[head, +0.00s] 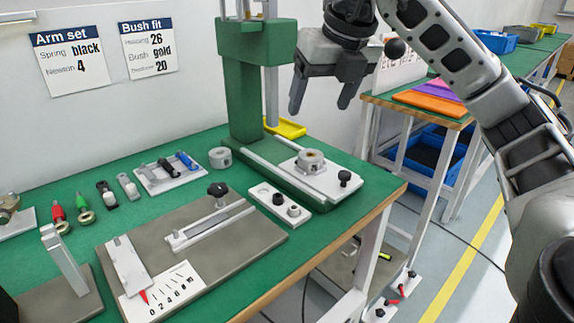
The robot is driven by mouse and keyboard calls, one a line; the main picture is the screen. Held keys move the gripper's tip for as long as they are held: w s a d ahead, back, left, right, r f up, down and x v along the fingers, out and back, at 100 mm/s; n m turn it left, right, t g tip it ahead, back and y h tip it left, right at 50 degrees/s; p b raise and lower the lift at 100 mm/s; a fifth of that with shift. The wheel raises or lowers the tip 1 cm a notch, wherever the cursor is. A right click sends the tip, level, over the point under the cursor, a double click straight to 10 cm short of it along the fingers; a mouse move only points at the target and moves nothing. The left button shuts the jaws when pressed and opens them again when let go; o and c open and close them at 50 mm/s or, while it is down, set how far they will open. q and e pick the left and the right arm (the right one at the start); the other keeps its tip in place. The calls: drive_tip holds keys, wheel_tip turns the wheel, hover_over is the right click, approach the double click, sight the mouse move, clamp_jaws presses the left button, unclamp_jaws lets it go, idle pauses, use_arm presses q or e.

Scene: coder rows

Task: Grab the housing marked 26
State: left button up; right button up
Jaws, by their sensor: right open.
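A round grey metal housing (310,160) sits on the white plate of the green press (246,85). A second grey cylindrical housing (220,157) stands on the green table (75,172), left of the press. I cannot read a number on either one. The wall sheet "Bush fit" (148,47) lists Housing 26, Bush gold and a third line reading 20. My right gripper (318,109) is open and empty, fingers pointing down, in the air above and slightly right of the housing on the press. My left gripper is not in view.
A white tray with small parts (170,172) and a white block with pegs (280,203) lie near the press. A grey slide gauge (210,222) fills the table's front. A yellow bin (290,128) is behind the press. Another table stands at right.

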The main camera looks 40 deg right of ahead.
drive_tip(key=d+b, duration=0.1)
drive_tip(key=d, duration=0.1)
drive_tip(key=b, duration=0.3)
approach(311, 155)
drive_tip(key=f, duration=0.1)
drive_tip(key=w+f, duration=0.1)
drive_tip(key=f, duration=0.1)
drive_tip(key=shift+a+m+h+b, duration=0.1)
drive_tip(key=shift+m+h+b, duration=0.2)
drive_tip(key=shift+m+h, duration=0.1)
drive_tip(key=b+x, duration=0.1)
drive_tip(key=x, duration=0.4)
drive_tip(key=shift+w+f+b, duration=0.1)
drive_tip(key=shift+w+b, duration=0.05)
drive_tip(key=shift+b, duration=0.2)
drive_tip(key=shift+w+f, duration=0.15)
drive_tip(key=shift+f, duration=0.05)
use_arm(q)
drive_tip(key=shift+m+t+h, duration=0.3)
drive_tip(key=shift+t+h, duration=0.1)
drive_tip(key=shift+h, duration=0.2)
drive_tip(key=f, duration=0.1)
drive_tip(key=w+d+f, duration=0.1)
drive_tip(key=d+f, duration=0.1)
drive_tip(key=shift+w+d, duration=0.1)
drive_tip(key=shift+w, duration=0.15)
use_arm(e)
drive_tip(key=c, duration=1.2)
